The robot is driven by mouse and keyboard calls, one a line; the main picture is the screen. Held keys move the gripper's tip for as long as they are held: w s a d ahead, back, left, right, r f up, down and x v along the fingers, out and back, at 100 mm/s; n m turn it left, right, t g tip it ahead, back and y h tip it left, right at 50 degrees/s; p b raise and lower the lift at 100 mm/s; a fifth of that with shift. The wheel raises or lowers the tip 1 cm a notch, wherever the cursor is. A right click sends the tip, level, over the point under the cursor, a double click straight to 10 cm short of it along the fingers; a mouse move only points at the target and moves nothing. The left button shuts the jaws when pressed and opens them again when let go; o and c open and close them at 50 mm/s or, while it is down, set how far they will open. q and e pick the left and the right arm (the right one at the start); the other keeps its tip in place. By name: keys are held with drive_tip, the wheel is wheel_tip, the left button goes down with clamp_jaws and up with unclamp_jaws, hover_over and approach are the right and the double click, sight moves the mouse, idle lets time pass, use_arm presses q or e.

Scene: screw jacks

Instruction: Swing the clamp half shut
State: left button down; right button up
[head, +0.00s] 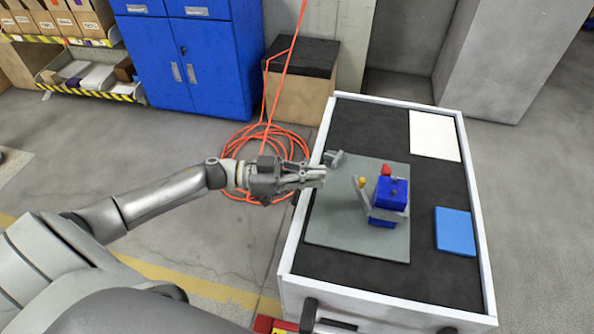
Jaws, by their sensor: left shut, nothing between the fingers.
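A small blue device (390,197) stands on a grey-green mat (333,225) on the table. It has a red part (386,169) on top and a grey lever with a yellow-orange knob (361,182) tilted up on its left side. I cannot tell which part is the clamp. My right gripper is not in view.
The table (430,285) has a dark top and a raised white rim. A white sheet (434,136) and a blue pad (455,231) lie on its right side. Orange cable (240,145) is coiled on the floor behind my left arm. A wooden box (300,95) stands behind.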

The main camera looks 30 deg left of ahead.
sight(363, 192)
use_arm(q)
drive_tip(key=p+x, duration=0.2)
drive_tip(key=x, duration=0.5)
drive_tip(key=shift+d, duration=0.2)
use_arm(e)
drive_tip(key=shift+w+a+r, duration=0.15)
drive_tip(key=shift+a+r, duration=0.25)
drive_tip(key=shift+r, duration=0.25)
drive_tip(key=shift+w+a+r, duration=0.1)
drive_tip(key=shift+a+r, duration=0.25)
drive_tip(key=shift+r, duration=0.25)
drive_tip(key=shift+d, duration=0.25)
use_arm(q)
drive_tip(key=shift+w, duration=0.1)
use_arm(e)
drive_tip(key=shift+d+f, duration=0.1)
use_arm(q)
drive_tip(key=shift+w+m+g+h+b, duration=0.2)
drive_tip(key=shift+m+g+h+b, duration=0.1)
drive_tip(key=shift+g+b, duration=0.15)
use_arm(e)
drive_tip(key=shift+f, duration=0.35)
